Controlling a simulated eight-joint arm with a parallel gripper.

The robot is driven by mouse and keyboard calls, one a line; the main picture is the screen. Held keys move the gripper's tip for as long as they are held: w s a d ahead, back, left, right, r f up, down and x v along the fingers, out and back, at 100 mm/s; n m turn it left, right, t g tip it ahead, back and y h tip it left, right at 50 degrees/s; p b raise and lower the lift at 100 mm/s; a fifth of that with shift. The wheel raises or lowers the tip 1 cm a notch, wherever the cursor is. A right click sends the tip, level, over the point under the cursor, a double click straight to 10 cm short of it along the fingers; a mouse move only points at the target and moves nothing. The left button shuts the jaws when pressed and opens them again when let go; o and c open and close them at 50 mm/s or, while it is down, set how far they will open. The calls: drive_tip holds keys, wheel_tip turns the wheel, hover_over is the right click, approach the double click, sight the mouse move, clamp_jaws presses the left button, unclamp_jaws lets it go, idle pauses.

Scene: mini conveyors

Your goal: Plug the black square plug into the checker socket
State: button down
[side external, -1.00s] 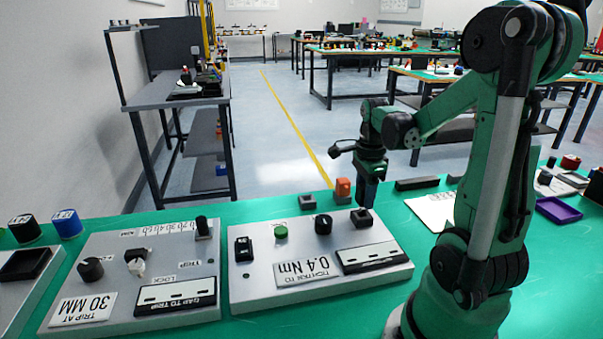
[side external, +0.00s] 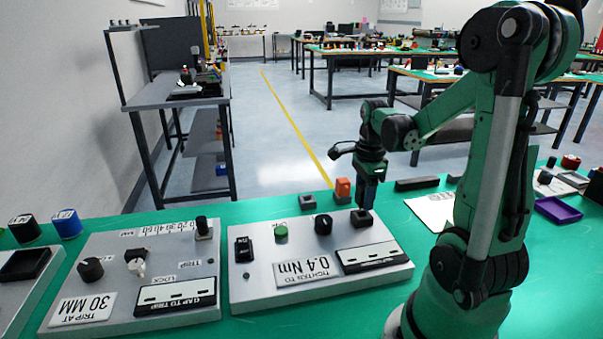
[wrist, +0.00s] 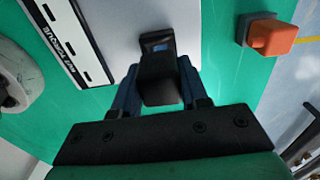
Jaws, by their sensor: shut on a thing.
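My gripper (side external: 367,205) points down at the far right corner of the right-hand grey panel (side external: 290,280). In the wrist view my gripper (wrist: 160,95) is shut on the black square plug (wrist: 160,78). A dark square socket (wrist: 157,42) on the panel shows just past the plug, partly hidden by it. The socket is also in the side view (side external: 362,217), right below the fingertips. The plug cannot be made out in the side view. I cannot tell whether the plug touches the socket.
An orange block (side external: 343,186) sits in a grey holder behind the panel, close beside my gripper. Another grey block (side external: 307,201) stands to its left. The panel carries a black knob (side external: 323,224) and a green button (side external: 281,231). A dark bar (side external: 417,183) lies to the right.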

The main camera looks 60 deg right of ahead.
drive_tip(key=shift+f, duration=1.2)
drive_tip(key=shift+c, duration=1.9)
unclamp_jaws()
drive_tip(key=shift+r, duration=2.8)
drive_tip(key=w+a+r+n+t, duration=0.1)
drive_tip(key=w+a+n+t, duration=0.2)
drive_tip(key=a+n, duration=0.7)
drive_tip(key=w+a+r+n+t, duration=0.2)
drive_tip(key=a+n, duration=0.8)
drive_tip(key=n, duration=0.7)
drive_tip(key=shift+w+a+t, duration=0.25)
drive_tip(key=shift+w+t, duration=0.55)
drive_tip(key=shift+t, duration=0.3)
